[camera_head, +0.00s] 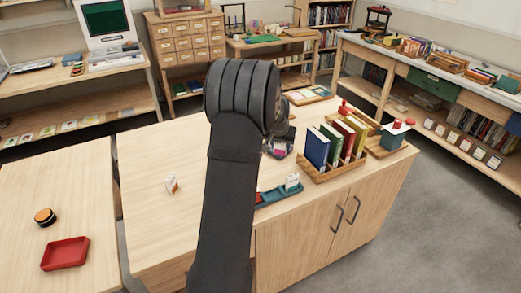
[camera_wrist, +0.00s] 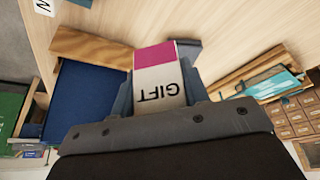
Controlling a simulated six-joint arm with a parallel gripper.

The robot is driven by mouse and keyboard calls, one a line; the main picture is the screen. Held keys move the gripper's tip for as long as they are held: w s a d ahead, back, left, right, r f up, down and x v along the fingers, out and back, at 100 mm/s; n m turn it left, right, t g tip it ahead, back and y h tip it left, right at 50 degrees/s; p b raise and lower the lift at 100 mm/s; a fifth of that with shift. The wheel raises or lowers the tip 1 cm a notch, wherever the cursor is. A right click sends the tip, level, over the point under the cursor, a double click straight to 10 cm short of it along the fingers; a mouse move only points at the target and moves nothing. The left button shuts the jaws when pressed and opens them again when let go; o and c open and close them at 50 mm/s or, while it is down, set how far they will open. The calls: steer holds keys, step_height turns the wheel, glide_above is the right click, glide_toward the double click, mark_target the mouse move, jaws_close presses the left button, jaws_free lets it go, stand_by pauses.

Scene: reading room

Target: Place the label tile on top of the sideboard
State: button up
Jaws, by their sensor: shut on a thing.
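In the wrist view my gripper (camera_wrist: 160,85) is shut on the label tile (camera_wrist: 158,80), a white tile with a magenta band and the word GIFT, upside down in the picture. The tile sits between the two fingers, above a pale wooden surface. In the head view the sideboard (camera_head: 145,150) is the light wooden cabinet with two doors in the middle. I cannot tell how high the tile is above the top.
The left part of the top is mostly clear. A red tray (camera_head: 65,254) lies on the left table.

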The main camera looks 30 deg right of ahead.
steer(key=w+a+f, duration=0.1)
steer(key=w+f, duration=0.1)
steer(key=w, duration=0.1)
steer(key=w+a+f, duration=0.3)
steer(key=w, duration=0.2)
steer(key=shift+w+a+f, duration=0.25)
steer(key=shift+w+f, duration=0.05)
steer(key=shift+f, duration=2.1)
steer(key=shift+f, duration=0.2)
steer(key=o, duration=1)
steer(key=shift+a+r, duration=0.1)
steer(key=shift+r, duration=0.55)
steer(key=v, duration=1.1)
steer(key=shift+s, duration=0.1)
